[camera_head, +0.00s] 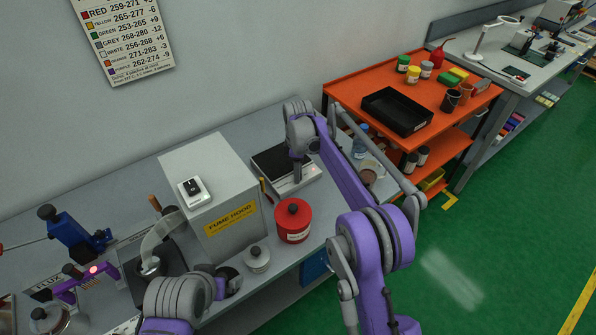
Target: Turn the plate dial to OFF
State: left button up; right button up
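The plate (270,158) is a pale, low unit with a dark square top, on the grey bench right of the fume hood box. My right gripper (297,179) points down at its front right part; the fingers look close together, too small to tell if shut. I cannot tell if they touch the plate. The dial is not clearly visible; the gripper covers part of the front, and a small red light shows beside it. My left arm (178,298) is at the bottom, left of centre; its fingers cannot be made out.
A lidded pot (257,260) sits near the bench's front edge. An orange cart (352,84) with a black tray (397,110) stands to the right.

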jog(key=shift+r, duration=0.1)
pick_arm(q)
jog(key=shift+w+r+p, duration=0.35)
jog(key=shift+r+p, duration=0.15)
jog(key=shift+r, duration=0.25)
pick_arm(e)
notch_tip(320, 180, up, 11)
jog(key=shift+f, duration=0.2)
jog(key=s+d+r+m+t, duration=0.1)
jog(key=s+d+r+m, duration=0.25)
jog(key=s+d, duration=0.3)
jog(key=s+d+r+m+t, duration=0.25)
jog(key=s+d+m, duration=0.25)
jog(key=s, duration=0.3)
jog(key=s+d+f+m, duration=0.2)
jog(key=s+f, duration=0.1)
jog(key=s, duration=0.4)
jog(key=s+d+f+m+t, duration=0.1)
jog(key=s+d+f+m, duration=0.1)
jog(key=s, duration=0.5)
jog(key=s+d+f+m+t, duration=0.1)
jog(key=s+d+f+m, duration=0.2)
jog(key=s, duration=0.4)
jog(key=shift+s+f+m, duration=0.3)
jog(key=shift+f+m, duration=0.15)
jog(key=shift+f, duration=0.45)
